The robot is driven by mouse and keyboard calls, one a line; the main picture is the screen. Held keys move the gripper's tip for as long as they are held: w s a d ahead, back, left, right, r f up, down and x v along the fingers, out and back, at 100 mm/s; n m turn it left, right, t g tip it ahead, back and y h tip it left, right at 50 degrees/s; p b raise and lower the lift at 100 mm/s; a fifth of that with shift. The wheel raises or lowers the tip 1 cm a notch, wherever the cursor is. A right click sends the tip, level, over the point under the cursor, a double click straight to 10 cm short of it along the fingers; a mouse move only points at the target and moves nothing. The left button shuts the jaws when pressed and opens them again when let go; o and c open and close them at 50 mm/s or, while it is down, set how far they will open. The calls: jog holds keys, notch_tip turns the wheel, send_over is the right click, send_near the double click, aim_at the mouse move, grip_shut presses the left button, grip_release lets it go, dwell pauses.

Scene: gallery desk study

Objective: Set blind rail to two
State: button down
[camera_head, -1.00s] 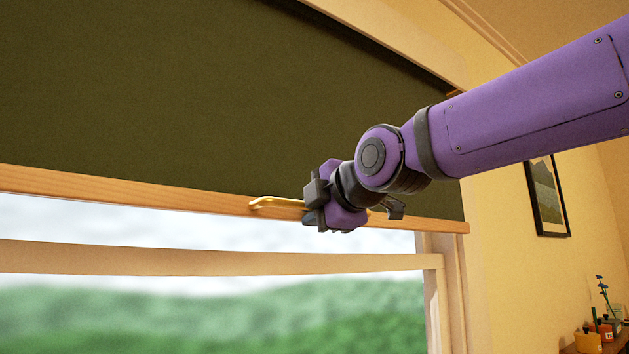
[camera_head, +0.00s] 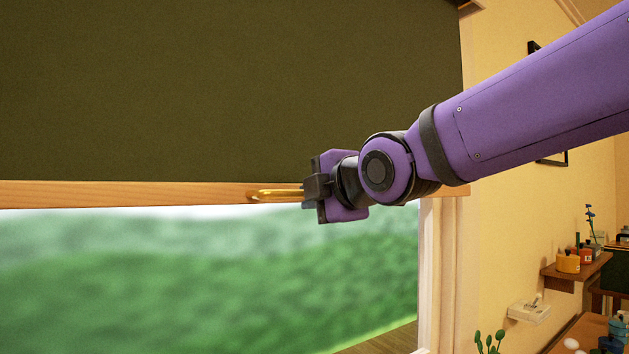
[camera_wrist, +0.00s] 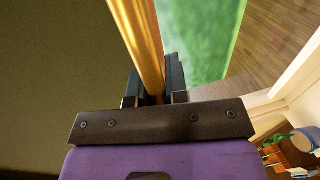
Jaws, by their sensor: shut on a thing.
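The dark green blind (camera_head: 200,90) hangs over the upper part of the window. Its wooden bottom rail (camera_head: 120,194) runs across the picture, with green blur of the outdoors below it. A brass handle (camera_head: 275,195) is fixed on the rail. My gripper (camera_head: 312,190) is shut on the handle's right part, which its jaws hide in the head view. No markings for blind positions can be made out.
The window frame post (camera_head: 432,270) stands right of the opening. A desk corner with several items shows at the lower right. A picture frame is partly behind my arm.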

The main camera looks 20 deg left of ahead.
jog(key=shift+f, duration=0.95)
jog(key=c, duration=1.1)
grip_release()
jog(key=v, duration=1)
jog(key=shift+s+d, duration=0.25)
jog(key=shift+s, duration=0.05)
jog(key=shift+w+d, duration=0.1)
